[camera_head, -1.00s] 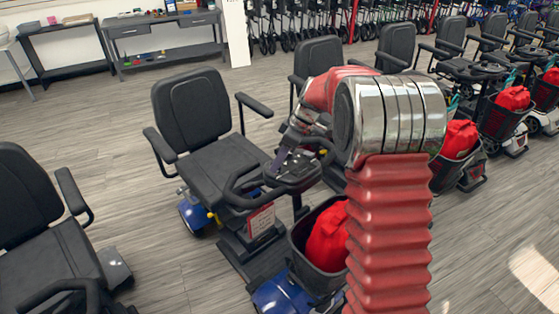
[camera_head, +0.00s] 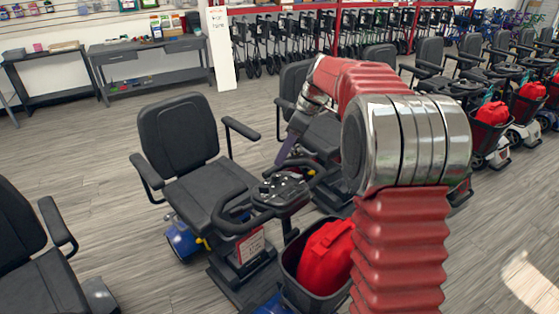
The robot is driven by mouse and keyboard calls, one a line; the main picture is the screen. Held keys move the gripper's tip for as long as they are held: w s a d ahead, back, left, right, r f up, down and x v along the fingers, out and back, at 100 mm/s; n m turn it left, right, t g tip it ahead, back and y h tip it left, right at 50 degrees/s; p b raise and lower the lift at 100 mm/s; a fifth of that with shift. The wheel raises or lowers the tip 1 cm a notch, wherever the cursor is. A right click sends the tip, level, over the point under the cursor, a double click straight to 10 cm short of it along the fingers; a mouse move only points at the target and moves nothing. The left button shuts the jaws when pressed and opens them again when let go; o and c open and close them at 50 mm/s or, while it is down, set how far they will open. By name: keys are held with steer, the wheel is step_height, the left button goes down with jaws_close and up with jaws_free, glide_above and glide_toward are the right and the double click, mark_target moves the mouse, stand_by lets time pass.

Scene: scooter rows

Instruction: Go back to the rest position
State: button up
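My red and chrome arm rises at the right of centre. My gripper (camera_head: 284,155) is at its far end, a dark purplish tip above the control panel (camera_head: 284,188) of the nearest blue scooter. The gap between its fingers does not show, so I cannot tell whether it is open or shut. I cannot tell whether the tip touches the panel, but it looks raised above it. The scooter has a black seat (camera_head: 180,135) and a front basket (camera_head: 290,262) with a red bag (camera_head: 326,258) in it.
Another black scooter seat (camera_head: 20,240) stands at the left edge. A row of scooters (camera_head: 490,110) runs to the right behind my arm. Grey tables (camera_head: 150,55) and a white pillar (camera_head: 222,50) stand at the back. Open wood floor (camera_head: 90,150) lies between.

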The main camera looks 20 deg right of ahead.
steer(key=shift+r, duration=0.1)
stand_by(0.3)
steer(key=s+d+f+m+h, duration=0.15)
steer(key=s+f+m, duration=0.25)
steer(key=s+m, duration=0.4)
steer(key=s+a+r+m+t+h, duration=0.1)
steer(key=s+a+r+t, duration=0.1)
steer(key=s, duration=1.1)
steer(key=s+a+r+m+t+h, duration=0.2)
steer(key=s+a+r, duration=0.1)
steer(key=s, duration=1)
steer(key=shift+a+m, duration=0.3)
steer(key=shift+a, duration=0.5)
steer(key=shift+s, duration=0.1)
